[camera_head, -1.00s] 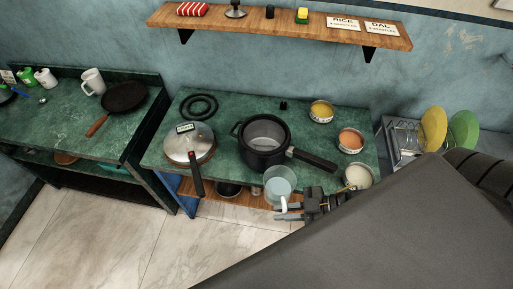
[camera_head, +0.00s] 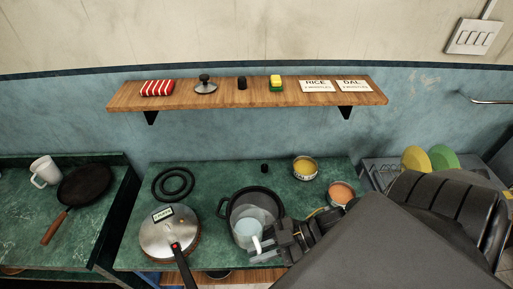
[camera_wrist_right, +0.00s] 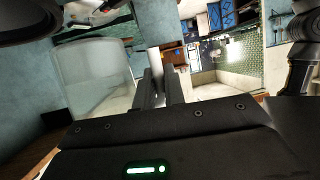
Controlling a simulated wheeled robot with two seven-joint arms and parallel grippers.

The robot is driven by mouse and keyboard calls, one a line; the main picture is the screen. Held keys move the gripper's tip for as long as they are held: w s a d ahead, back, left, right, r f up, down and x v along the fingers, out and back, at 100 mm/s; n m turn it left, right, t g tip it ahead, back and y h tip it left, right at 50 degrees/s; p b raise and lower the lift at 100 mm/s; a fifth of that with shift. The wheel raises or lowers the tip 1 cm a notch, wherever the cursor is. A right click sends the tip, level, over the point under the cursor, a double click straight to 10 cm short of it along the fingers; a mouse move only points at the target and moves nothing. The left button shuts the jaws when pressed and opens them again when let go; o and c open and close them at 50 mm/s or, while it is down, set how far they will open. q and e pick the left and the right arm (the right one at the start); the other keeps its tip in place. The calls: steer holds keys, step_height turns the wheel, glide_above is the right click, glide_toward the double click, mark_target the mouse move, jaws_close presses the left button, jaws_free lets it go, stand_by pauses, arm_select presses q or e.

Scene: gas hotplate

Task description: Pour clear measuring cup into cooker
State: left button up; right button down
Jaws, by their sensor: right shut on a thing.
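The clear measuring cup (camera_head: 246,236) has pale bluish liquid in it and looks roughly upright. My right gripper (camera_head: 268,246) is shut on its white handle, which also shows between the fingers (camera_wrist_right: 158,85) in the wrist view, with the cup wall (camera_wrist_right: 88,75) to the left. The black open cooker (camera_head: 229,206) stands on the green counter. In the head view the cup overlaps the cooker's front part, and its height above the rim is hard to tell. The cooker's long handle is hidden behind my right arm. My left gripper is out of view.
A lidded steel pan (camera_head: 155,236) stands left of the cooker. Bowls of yellow (camera_head: 305,169) and orange (camera_head: 341,193) food sit to the right. A wooden shelf (camera_head: 225,97) hangs above, and a dish rack with plates (camera_head: 414,158) is at the right.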

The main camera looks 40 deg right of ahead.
mark_target(258, 233)
steer(key=shift+d+r, duration=0.1)
steer(key=shift+r, duration=0.05)
steer(key=shift+w+d+r+m+y, duration=0.1)
steer(key=shift+d+m+y, duration=0.05)
steer(key=shift+m+y, duration=0.15)
steer(key=m+y, duration=0.1)
steer(key=w+d+r+m+y, duration=0.1)
steer(key=w+d+m+g, duration=0.1)
steer(key=shift+w+r+m+y, duration=0.2)
steer(key=shift+w+m+y, duration=0.05)
steer(key=shift+m+y, duration=0.15)
steer(key=shift+w+d+m+y+b, duration=0.15)
steer(key=shift+d+m+y+b, duration=0.2)
steer(key=shift+m+b, duration=0.3)
steer(key=shift+a+r+p, duration=0.1)
steer(key=shift+r+p, duration=0.25)
steer(key=shift+p, duration=0.05)
steer(key=shift+r, duration=0.15)
steer(key=shift+w+d+r+m+y, duration=0.1)
steer(key=shift+w+d+m+y, duration=0.4)
steer(key=shift+m, duration=0.25)
steer(key=shift+d+r, duration=0.1)
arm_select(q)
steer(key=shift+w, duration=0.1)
arm_select(e)
steer(key=shift+d, duration=0.1)
